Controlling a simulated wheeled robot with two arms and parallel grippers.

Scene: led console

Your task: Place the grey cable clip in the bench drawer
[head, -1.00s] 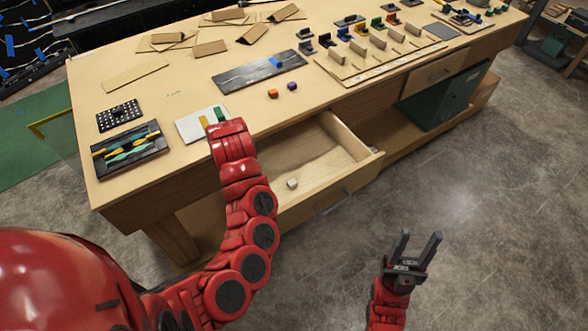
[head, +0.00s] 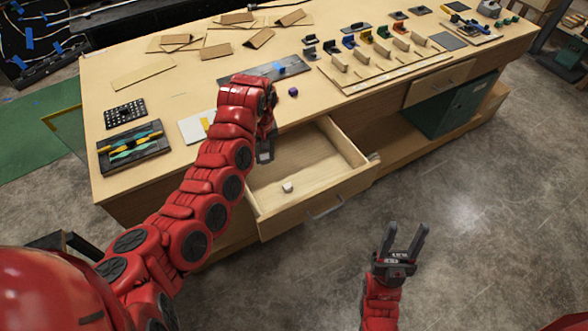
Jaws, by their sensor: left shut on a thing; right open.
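My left gripper (head: 265,152) points down over the open bench drawer (head: 331,197), near its back left part. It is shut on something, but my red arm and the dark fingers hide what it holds. I cannot make out the grey cable clip for certain. A small pale grey-white piece (head: 287,187) lies on the drawer floor, in front of and below the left gripper, apart from it. My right gripper (head: 404,243) is open and empty over the floor, to the right of the drawer.
A green cabinet (head: 445,103) stands beneath. The drawer's right half is clear.

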